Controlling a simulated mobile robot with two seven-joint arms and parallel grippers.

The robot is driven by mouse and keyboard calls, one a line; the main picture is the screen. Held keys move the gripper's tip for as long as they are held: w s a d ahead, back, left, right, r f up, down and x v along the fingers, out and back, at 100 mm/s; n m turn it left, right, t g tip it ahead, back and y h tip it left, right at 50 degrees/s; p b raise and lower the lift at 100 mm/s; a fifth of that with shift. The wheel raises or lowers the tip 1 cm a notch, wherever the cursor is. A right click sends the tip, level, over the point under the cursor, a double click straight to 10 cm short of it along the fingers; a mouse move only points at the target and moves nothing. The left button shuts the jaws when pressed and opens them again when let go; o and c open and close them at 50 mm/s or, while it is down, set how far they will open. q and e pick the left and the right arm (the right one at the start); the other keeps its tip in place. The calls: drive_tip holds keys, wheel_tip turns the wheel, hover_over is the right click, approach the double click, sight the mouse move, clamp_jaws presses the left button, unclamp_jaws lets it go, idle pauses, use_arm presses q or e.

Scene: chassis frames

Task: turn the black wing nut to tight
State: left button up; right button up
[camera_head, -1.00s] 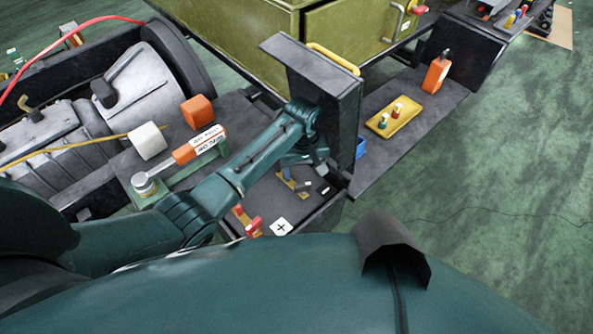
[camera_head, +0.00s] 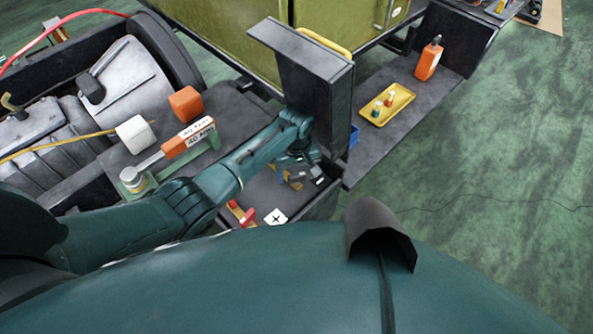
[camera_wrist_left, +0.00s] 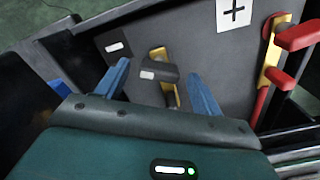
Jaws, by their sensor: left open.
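The black wing nut (camera_wrist_left: 160,73) sits on a brass strip (camera_wrist_left: 170,95) in the left wrist view, with a white mark on its left wing. Another white mark (camera_wrist_left: 116,47) is on the dark panel, up and left of the nut. My left gripper (camera_wrist_left: 158,68) is open, its blue fingers on either side of the nut with gaps visible. In the head view my left gripper (camera_head: 296,162) hangs over the tray-like recess, partly hiding the nut (camera_head: 293,182). My right gripper is not in view.
A red-handled lever on brass (camera_wrist_left: 272,65) and a white plus label (camera_wrist_left: 234,13) are beside the nut. A tall dark post (camera_head: 315,95) stands close behind my left wrist. A yellow tray (camera_head: 387,103) and orange bottle (camera_head: 429,59) are farther right.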

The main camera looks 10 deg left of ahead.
use_arm(q)
drive_tip(key=shift+c, duration=0.6)
drive_tip(key=c, duration=0.9)
drive_tip(key=shift+o, duration=0.2)
